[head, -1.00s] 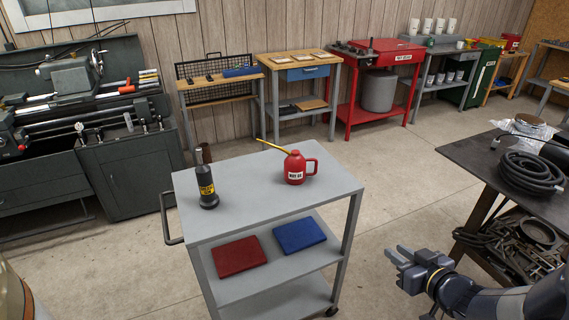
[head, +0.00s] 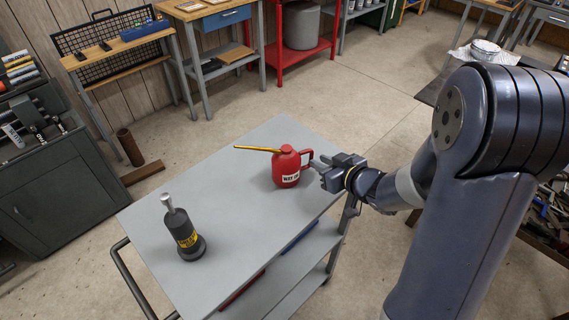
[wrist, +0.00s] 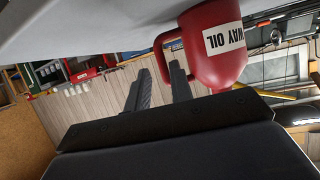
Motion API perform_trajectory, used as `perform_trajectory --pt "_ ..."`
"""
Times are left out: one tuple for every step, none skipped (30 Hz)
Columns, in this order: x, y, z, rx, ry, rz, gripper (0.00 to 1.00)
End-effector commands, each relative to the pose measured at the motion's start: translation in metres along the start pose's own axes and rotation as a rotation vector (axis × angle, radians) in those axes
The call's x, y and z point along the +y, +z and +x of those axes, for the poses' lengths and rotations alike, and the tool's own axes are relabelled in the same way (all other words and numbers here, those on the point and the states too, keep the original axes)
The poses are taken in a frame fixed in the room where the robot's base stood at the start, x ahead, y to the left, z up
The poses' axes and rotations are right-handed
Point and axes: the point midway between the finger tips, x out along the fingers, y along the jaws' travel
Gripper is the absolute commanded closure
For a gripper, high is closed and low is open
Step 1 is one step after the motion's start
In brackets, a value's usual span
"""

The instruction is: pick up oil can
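The red oil can (head: 286,168) with a white label and a long yellow spout stands upright on the top of the grey cart (head: 225,215). Its handle faces right, toward my gripper (head: 318,168). In the wrist view the oil can (wrist: 215,50) appears at the upper right, its handle just ahead of my fingers. My gripper (wrist: 158,85) is open, with a gap between the two fingers. The fingertips are close to the handle; I cannot tell whether they touch it.
A black bottle-shaped object (head: 183,232) with a yellow label stands on the cart's left part. The cart's push handle (head: 125,275) is at the left. A dark workbench (head: 435,92) is to the right. Open floor (head: 345,90) lies behind the cart.

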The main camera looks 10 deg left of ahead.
Motion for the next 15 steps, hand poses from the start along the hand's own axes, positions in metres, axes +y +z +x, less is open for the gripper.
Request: perform_trajectory --pt "0.000 0.000 0.003 0.000 -0.001 0.000 0.78" --pt "-0.001 0.001 0.005 0.000 -0.001 0.001 0.78" --pt "-0.001 0.002 0.008 0.000 -0.001 0.002 0.78" --pt "-0.002 0.003 0.011 -0.001 -0.002 0.002 0.78" --pt "-0.002 0.004 0.015 -0.002 -0.002 0.002 0.78" --pt "-0.003 0.006 0.020 -0.002 -0.002 0.002 0.78" --pt "-0.003 0.006 0.024 -0.002 -0.003 0.002 0.78" --pt "-0.004 0.007 0.028 -0.001 -0.002 0.002 0.78" --pt "-0.004 0.009 0.032 -0.002 -0.003 0.001 0.78" --pt "-0.004 0.009 0.036 -0.001 -0.002 0.001 0.78" --pt "-0.004 0.008 0.040 0.000 -0.002 0.001 0.78" --pt "-0.004 0.008 0.044 -0.001 -0.002 0.001 0.78" --pt "-0.004 0.008 0.047 -0.001 -0.002 0.001 0.78" --pt "-0.004 0.008 0.049 0.000 -0.001 0.000 0.78" --pt "-0.003 0.008 0.051 0.001 0.000 0.000 0.78"
